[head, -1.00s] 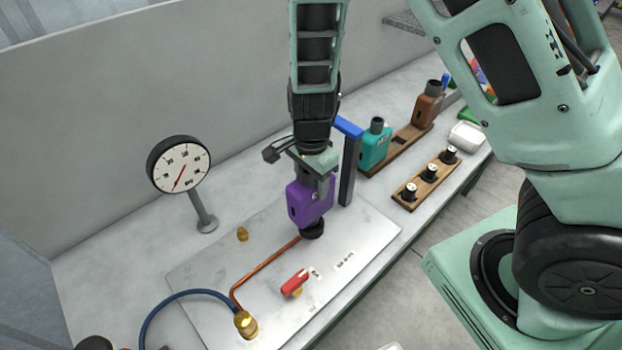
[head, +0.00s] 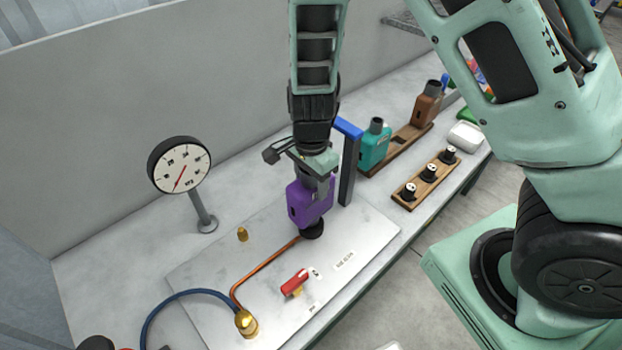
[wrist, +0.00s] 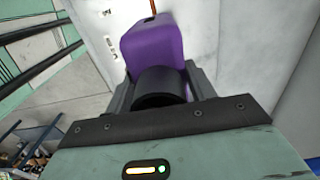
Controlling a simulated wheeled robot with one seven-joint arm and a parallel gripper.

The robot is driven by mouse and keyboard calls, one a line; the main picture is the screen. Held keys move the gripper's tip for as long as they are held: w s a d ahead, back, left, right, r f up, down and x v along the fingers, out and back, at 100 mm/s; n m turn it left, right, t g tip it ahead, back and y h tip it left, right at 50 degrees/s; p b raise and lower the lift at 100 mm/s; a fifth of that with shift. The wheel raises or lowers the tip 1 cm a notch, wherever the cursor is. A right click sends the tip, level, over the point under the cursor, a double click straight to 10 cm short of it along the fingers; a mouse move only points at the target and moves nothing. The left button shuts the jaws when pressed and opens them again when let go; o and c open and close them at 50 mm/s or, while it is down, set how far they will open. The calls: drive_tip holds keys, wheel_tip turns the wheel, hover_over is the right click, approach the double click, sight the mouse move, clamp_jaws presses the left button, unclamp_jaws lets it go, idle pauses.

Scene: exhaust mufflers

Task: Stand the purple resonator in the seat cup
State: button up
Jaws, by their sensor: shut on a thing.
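The purple resonator (head: 309,203) is upright over the metal plate, held from above by my gripper (head: 318,180). In the wrist view my gripper (wrist: 160,92) is shut on the dark neck of the purple resonator (wrist: 153,43). The black seat cup (head: 312,230) is directly under the resonator, at the end of the copper pipe. The resonator's lower end meets or sits in the cup; I cannot tell how deep it is.
A blue-topped post (head: 348,165) stands close to the right of my gripper. A red valve handle (head: 295,282), a copper pipe (head: 262,262) and a gauge (head: 180,166) are nearby. Teal (head: 374,146) and brown (head: 428,104) resonators stand in a wooden rack (head: 404,143) behind.

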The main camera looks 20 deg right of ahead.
drive_tip(key=shift+f+b, duration=1.2)
drive_tip(key=shift+f, duration=0.5)
idle(0.8)
idle(0.5)
drive_tip(key=o, duration=1)
wheel_tip(320, 180, up, 17)
drive_tip(key=s+a+f+n+b, duration=0.1)
drive_tip(key=s+a+n+b, duration=0.1)
drive_tip(key=s+n, duration=0.4)
drive_tip(key=s+a+f+n+b, duration=0.2)
drive_tip(key=s+n+b, duration=0.1)
drive_tip(key=s+n, duration=0.4)
drive_tip(key=s+a+f+n+b, duration=0.2)
drive_tip(key=s+n+b, duration=0.1)
drive_tip(key=s+n, duration=0.4)
drive_tip(key=shift+a+f+n+y, duration=0.2)
drive_tip(key=shift+n+y, duration=0.1)
drive_tip(key=shift+n, duration=0.8)
